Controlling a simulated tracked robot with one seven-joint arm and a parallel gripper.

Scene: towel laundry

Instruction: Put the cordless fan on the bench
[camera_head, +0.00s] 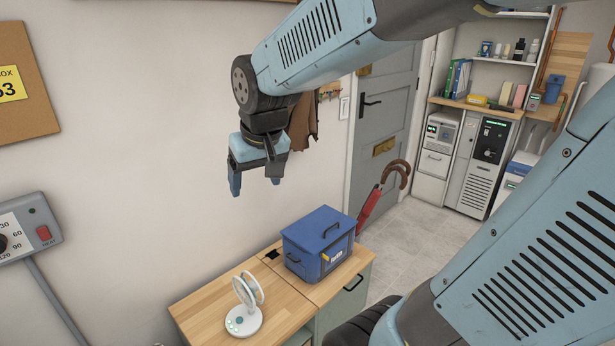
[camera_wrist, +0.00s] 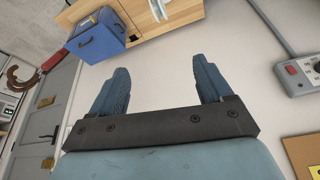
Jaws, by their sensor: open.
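The white cordless fan (camera_head: 243,306) stands upright on a wooden bench top (camera_head: 200,302) in the head view, left of a blue box. Part of the fan (camera_wrist: 158,8) shows at the top edge of the wrist view. My gripper (camera_head: 255,187) is open and empty. It hangs in the air near the wall, well above the bench and apart from the fan. In the wrist view its two fingers (camera_wrist: 160,92) are spread with only bare wall between them.
A blue lidded box (camera_head: 318,245) stands on the bench right of the fan. A control box with a red switch (camera_head: 25,230) is on the left wall. Umbrellas (camera_head: 382,195) stand by a grey door (camera_head: 385,120). Shelves and a cabinet (camera_head: 490,150) stand at the back right.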

